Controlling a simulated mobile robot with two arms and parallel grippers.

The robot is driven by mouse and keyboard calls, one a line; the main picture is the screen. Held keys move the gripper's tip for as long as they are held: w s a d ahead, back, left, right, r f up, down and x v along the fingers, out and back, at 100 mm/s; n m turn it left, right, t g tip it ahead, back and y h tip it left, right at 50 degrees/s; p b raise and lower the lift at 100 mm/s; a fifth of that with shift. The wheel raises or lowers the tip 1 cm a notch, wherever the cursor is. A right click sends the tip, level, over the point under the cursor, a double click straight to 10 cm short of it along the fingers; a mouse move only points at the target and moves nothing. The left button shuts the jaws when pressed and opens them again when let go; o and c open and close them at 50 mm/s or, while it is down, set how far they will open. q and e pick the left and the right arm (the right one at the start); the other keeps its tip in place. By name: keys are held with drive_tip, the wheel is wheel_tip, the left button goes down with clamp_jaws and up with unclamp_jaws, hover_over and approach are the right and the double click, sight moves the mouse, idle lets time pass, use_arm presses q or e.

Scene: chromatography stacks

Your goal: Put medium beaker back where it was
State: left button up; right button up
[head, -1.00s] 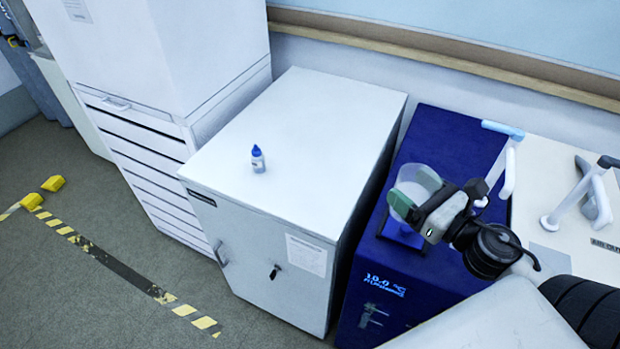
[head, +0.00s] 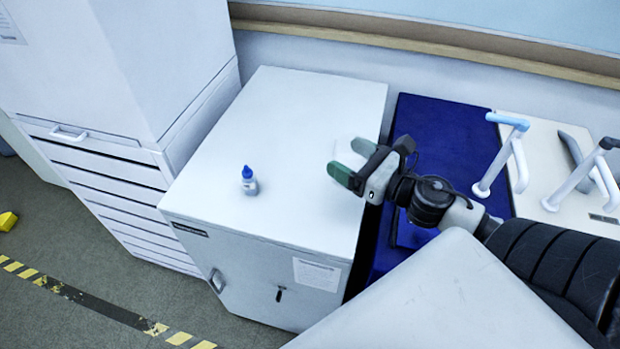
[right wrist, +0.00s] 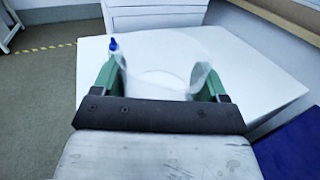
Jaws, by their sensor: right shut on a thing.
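The medium beaker is clear and hard to make out in the head view, at the green fingertips of my right gripper (head: 350,162). In the right wrist view the faint beaker (right wrist: 165,75) sits between the two green fingers, which are shut on it. The gripper holds it over the right part of the white cabinet top (head: 290,120). I cannot tell whether the beaker touches that surface. My left gripper is not in view.
A small blue-capped bottle (head: 249,181) stands on the cabinet top, left of the gripper. A dark blue unit (head: 440,125) and a pale unit with handles (head: 560,150) stand to the right. A tall white drawer cabinet (head: 165,90) stands at the left.

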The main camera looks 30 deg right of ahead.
drive_tip(key=shift+w+a+f, duration=0.8)
drive_tip(key=shift+w+f, duration=0.2)
drive_tip(key=shift+f, duration=0.4)
drive_tip(key=shift+w+a+f, duration=0.8)
drive_tip(key=shift+w+f, duration=0.15)
drive_tip(key=shift+f, duration=0.45)
drive_tip(key=shift+w+a+f, duration=0.8)
drive_tip(key=shift+w+f, duration=0.2)
drive_tip(key=shift+f, duration=0.4)
drive_tip(key=shift+f, duration=0.1)
drive_tip(key=o, duration=1.1)
drive_tip(key=shift+o, duration=0.2)
